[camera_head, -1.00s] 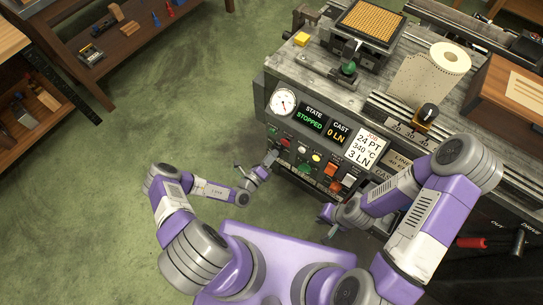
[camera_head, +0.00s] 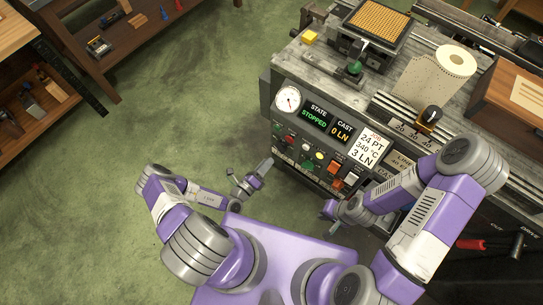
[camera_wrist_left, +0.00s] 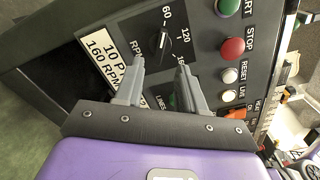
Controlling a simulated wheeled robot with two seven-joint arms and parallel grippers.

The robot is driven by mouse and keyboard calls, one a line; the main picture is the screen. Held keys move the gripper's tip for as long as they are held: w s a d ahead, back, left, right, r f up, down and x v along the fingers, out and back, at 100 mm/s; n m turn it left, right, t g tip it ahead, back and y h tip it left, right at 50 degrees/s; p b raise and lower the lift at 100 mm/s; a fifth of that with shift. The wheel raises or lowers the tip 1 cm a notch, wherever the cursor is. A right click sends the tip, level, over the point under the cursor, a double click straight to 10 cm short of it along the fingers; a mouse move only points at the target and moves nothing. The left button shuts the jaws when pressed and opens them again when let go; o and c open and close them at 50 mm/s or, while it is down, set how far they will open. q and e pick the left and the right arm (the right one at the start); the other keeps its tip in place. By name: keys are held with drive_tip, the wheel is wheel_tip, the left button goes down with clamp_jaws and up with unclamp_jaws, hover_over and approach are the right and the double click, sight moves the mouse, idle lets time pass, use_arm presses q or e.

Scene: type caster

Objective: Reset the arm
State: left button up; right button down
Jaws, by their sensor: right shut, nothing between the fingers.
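My left gripper (camera_head: 250,172) is in front of the caster's control panel (camera_head: 310,125), clear of it, in the head view. In the left wrist view its two fingers (camera_wrist_left: 160,72) are spread apart with nothing between them, in front of the dark panel with a black dial (camera_wrist_left: 161,43), a red stop button (camera_wrist_left: 233,48) and a green start button (camera_wrist_left: 228,8). My right gripper (camera_head: 333,227) is low beside the front of the machine, small and partly hidden by its own wrist; it is shut and empty.
The display reads STOPPED. A wooden bench (camera_head: 105,50) with tools stands at upper left. The green floor (camera_head: 180,110) between is open.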

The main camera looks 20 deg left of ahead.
use_arm(q)
drive_tip(key=shift+s+a, duration=0.2)
drive_tip(key=shift+s, duration=0.35)
